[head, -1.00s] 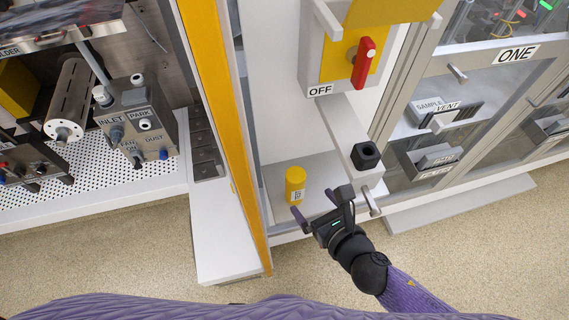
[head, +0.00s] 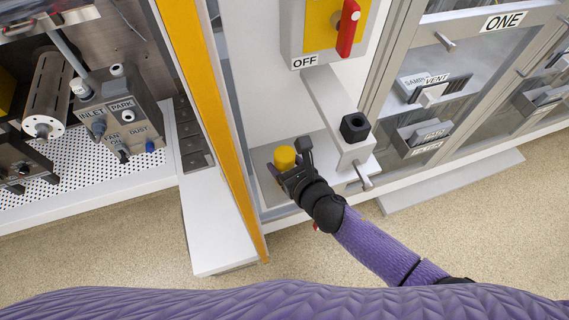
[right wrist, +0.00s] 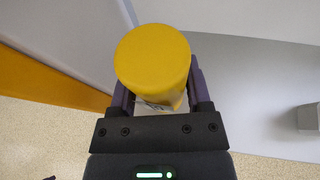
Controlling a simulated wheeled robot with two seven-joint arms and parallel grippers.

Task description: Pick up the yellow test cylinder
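The yellow test cylinder (head: 285,155) stands upright on the grey shelf of the white bay. Its round top fills the upper middle of the right wrist view (right wrist: 152,58), with a label partly showing below. My right gripper (head: 288,162) is at the cylinder with one finger on each side of it. The fingers (right wrist: 161,92) are spread apart, and I see no clear grip on it. The lower part of the cylinder is hidden by the gripper. My left gripper is not in view.
A yellow post (head: 210,110) stands left of the bay. A white arm with a black socket (head: 355,127) juts out on the right, close to my wrist. Above it is a red switch handle (head: 348,28) marked OFF. Glass-fronted cabinets stand further right.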

